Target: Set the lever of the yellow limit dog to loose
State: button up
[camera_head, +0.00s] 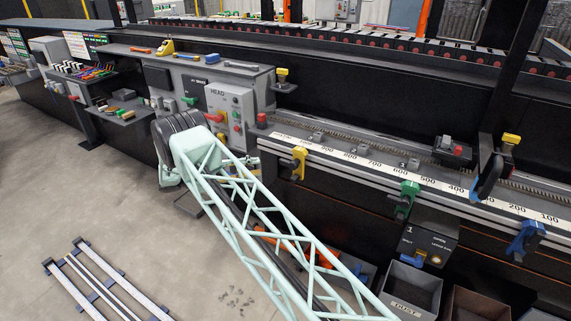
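The yellow limit dog (299,160) sits on the front edge of the white numbered scale rail (345,150), near the rail's left end, left of the 900 mark. The lever's setting is too small to tell. My mint lattice arm passes in front, to the left of and below the dog. My gripper is not in view, and its state does not show.
A green dog (406,200) and a blue dog (524,241) sit farther right on the same rail. A grey HEAD control box (231,112) stands left of the rail. Open bins (412,290) stand below. Floor rails (105,285) lie at lower left.

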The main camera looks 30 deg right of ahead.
aim_at(282, 163)
jog(key=shift+x, duration=6.85)
jog(key=shift+c, duration=0.4)
jog(key=c, duration=0.6)
